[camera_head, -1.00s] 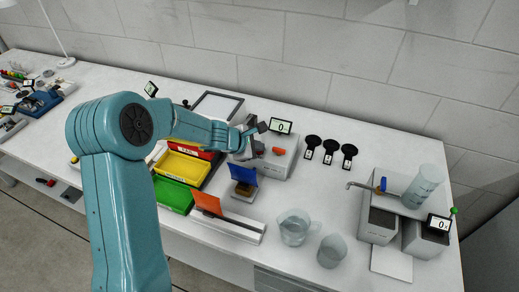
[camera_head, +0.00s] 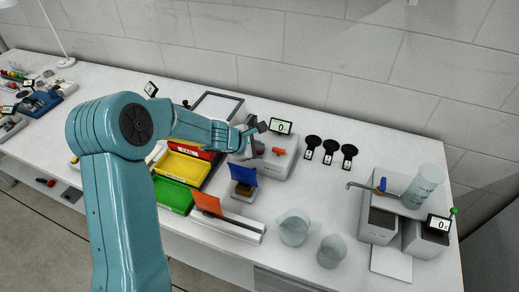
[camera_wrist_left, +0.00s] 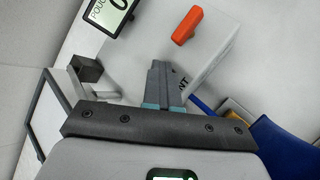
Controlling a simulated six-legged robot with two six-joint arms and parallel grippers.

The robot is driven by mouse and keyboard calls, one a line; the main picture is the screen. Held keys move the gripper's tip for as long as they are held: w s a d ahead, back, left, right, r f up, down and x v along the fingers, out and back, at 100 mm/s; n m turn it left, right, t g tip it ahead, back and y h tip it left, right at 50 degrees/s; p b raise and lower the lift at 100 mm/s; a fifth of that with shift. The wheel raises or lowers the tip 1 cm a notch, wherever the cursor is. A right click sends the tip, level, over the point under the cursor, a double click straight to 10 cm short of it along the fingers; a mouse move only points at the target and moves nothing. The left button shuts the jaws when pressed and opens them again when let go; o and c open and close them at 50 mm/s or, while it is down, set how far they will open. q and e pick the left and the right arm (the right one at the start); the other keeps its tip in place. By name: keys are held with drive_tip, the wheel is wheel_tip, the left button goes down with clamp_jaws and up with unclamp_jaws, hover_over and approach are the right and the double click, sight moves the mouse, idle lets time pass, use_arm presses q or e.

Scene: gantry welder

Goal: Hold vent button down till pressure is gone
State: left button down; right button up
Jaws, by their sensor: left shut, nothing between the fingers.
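The grey-white pouch machine (camera_head: 283,165) stands at the middle back of the bench, with an orange handle (camera_head: 278,151) on top. The handle also shows in the wrist view (camera_wrist_left: 187,25). My left gripper (camera_head: 254,146) is over the machine's left part, shut and empty. In the wrist view its closed fingertips (camera_wrist_left: 158,66) point at the machine's top, beside a partly covered label ending in "NT". The vent button is hidden; I cannot tell whether the fingers touch it. The machine's display (camera_head: 280,127) reads 0. My right gripper is not in view.
A blue flap (camera_head: 243,176) and an orange flap (camera_head: 206,203) stand in front. Yellow (camera_head: 183,167) and green (camera_head: 173,194) bins lie left. Two clear beakers (camera_head: 294,231) (camera_head: 332,251) stand front right. Black paddles (camera_head: 331,146) lie right of the machine.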

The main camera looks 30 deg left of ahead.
sight(258, 154)
use_arm(q)
drive_tip(key=shift+r+p, duration=0.85)
drive_tip(key=shift+r, duration=0.15)
drive_tip(key=shift+w, duration=0.1)
drive_tip(key=shift+r, duration=0.15)
wheel_tip(258, 154, up, 5)
drive_tip(key=p, duration=0.4)
drive_tip(key=shift+p, duration=0.3)
drive_tip(key=shift+f, duration=0.2)
